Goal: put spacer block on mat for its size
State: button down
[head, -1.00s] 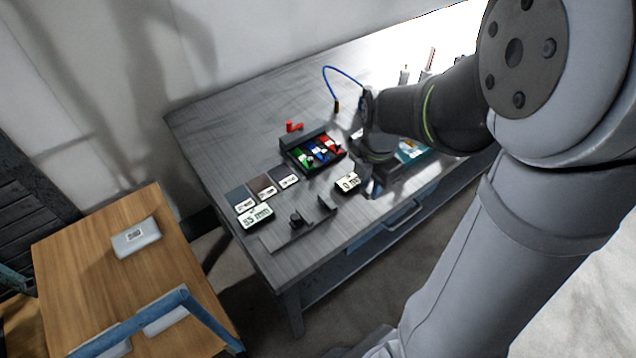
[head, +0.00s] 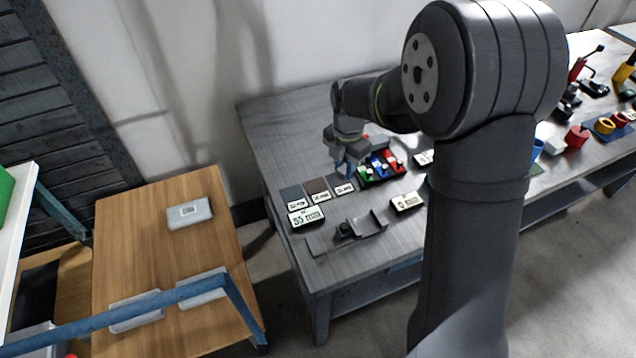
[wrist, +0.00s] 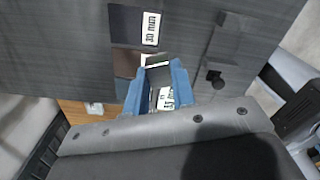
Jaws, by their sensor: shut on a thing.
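Three mats lie in a row with label cards: a blue-grey one (head: 291,193), a brown one (head: 316,185) and a dark grey one (head: 340,180). In the wrist view the dark mat (wrist: 124,24) has a card that seems to read 30 mm, and the brown mat (wrist: 126,63) is partly covered by the fingers.
A display reading 55 mm (head: 307,217) stands before the mats. A measuring fixture (head: 345,232) with a black knob and a second display (head: 407,201) are to its right. A tray with coloured parts (head: 383,168) sits right of the mats. A wooden table (head: 150,240) stands left.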

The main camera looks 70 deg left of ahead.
send_over(318, 190)
notch_tip(318, 190, down, 4)
jog(key=shift+f, duration=2.1)
jog(key=c, duration=1.2)
grip_release()
jog(key=shift+f, duration=0.15)
notch_tip(318, 190, up, 12)
jog(key=shift+r, duration=0.2)
jog(key=shift+f, duration=0.1)
